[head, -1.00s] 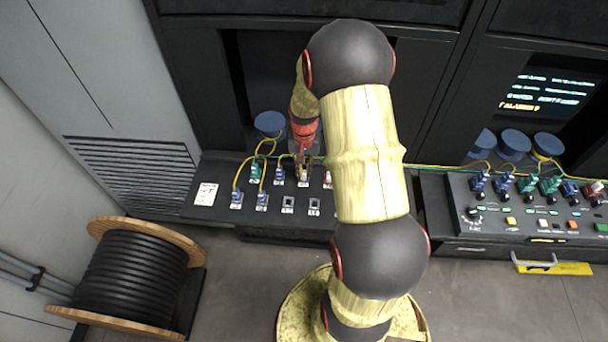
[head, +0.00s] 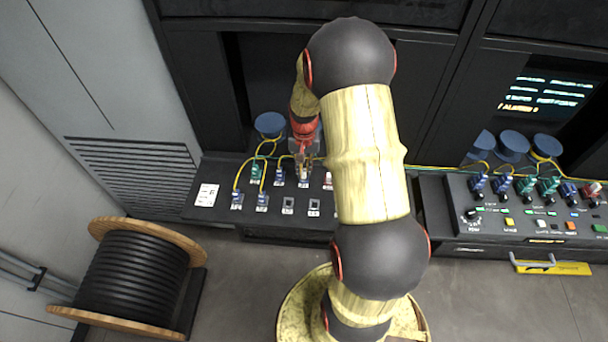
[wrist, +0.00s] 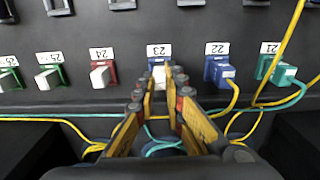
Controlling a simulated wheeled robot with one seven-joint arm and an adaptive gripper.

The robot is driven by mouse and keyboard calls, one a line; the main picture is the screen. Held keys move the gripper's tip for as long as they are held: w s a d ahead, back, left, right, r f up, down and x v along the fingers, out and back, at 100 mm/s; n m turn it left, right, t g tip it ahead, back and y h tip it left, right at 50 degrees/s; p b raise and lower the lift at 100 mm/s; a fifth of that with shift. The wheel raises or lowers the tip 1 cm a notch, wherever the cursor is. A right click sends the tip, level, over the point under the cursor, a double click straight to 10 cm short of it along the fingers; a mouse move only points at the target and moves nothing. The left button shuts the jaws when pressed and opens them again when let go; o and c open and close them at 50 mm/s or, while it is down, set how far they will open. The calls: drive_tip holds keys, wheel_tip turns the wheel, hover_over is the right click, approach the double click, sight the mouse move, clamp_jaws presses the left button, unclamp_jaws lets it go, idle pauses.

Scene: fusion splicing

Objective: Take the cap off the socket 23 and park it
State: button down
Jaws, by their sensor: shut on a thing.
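The socket 23 (wrist: 160,52) is blue and sits under its number label in the middle of the wrist view. Its white cap (wrist: 159,74) is at the front of the socket, between my fingertips. My gripper (wrist: 162,84) is shut on the cap. The cap still appears to be at the socket; whether it has shifted outward cannot be told. In the head view my gripper (head: 304,166) points down at the back row of the left panel, and its fingers partly hide the socket.
Socket 22 (wrist: 217,68) to the right holds a blue plug with a yellow cable. Socket 24 (wrist: 102,73), red with a white cap, is to the left. Yellow and teal cables run below my fingers. Two empty square sockets (head: 288,205) (head: 314,207) are in the panel's front row.

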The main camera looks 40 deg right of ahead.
sight(304, 171)
drive_tip(key=shift+r+p, duration=1.5)
drive_tip(key=shift+r, duration=0.9)
